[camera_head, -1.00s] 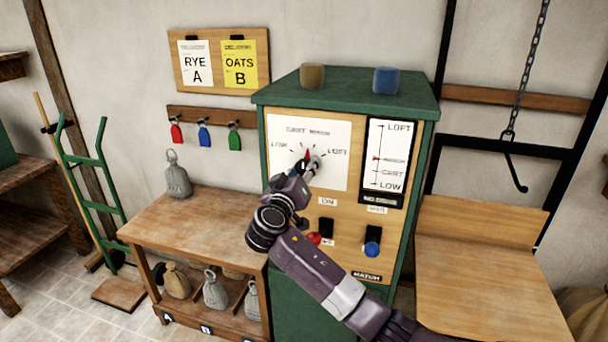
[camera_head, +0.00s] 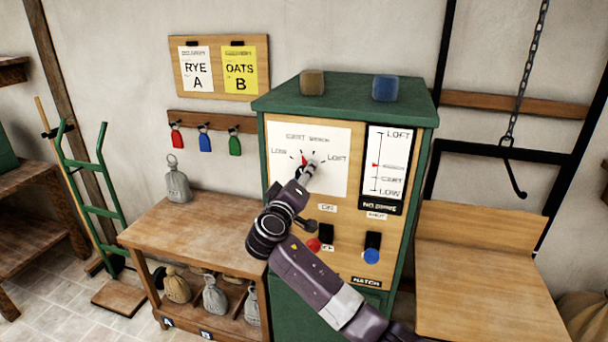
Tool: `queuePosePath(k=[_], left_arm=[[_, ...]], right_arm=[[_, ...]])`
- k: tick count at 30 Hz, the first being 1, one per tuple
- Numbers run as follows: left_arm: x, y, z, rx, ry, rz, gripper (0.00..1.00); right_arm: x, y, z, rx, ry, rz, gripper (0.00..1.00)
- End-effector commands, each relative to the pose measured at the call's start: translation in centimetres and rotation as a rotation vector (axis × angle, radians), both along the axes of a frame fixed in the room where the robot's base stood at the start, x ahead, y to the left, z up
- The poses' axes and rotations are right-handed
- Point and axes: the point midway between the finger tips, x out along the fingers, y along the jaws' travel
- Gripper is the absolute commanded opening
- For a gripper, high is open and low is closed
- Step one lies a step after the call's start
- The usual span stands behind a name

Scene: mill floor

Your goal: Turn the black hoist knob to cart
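The black hoist knob (camera_head: 304,163) is on the white dial plate (camera_head: 336,181) of the green cabinet. My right gripper (camera_head: 309,168) is at the knob, its fingers seemingly closed around it, and hides most of it. The knob's red pointer tip shows just above the fingers and leans up and slightly left. The dial reads LOW at left, what looks like CART at upper left, BENCH at upper middle and LOFT at right. A gauge (camera_head: 389,150) beside it has its red marker near the middle, above the CART line. My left gripper is out of view.
A chain with a hook (camera_head: 516,175) hangs at right over a wooden platform (camera_head: 480,290).

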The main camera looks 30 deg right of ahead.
Motion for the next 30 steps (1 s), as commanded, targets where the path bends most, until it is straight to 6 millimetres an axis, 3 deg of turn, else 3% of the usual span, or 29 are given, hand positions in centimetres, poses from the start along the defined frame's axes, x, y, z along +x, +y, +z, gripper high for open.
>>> queuePosePath(k=[4, 5, 9, 20, 30], left_arm=[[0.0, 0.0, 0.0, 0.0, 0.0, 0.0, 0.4], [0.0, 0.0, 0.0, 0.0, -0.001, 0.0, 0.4], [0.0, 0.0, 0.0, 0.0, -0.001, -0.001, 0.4], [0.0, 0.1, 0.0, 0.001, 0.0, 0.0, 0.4], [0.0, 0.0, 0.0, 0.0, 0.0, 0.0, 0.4]], right_arm=[[0.0, 0.1, -0.2, 0.003, 0.002, 0.0, 0.07], [0.0, 0.1, -0.2, 0.003, 0.002, 0.0, 0.33], [0.0, 0.1, -0.2, 0.002, 0.002, 0.001, 0.48], [-0.2, 0.4, -0.1, 0.002, -0.001, 0.001, 0.49], [-4.3, 5.3, -0.2, 0.006, 0.001, 0.005, 0.49]])
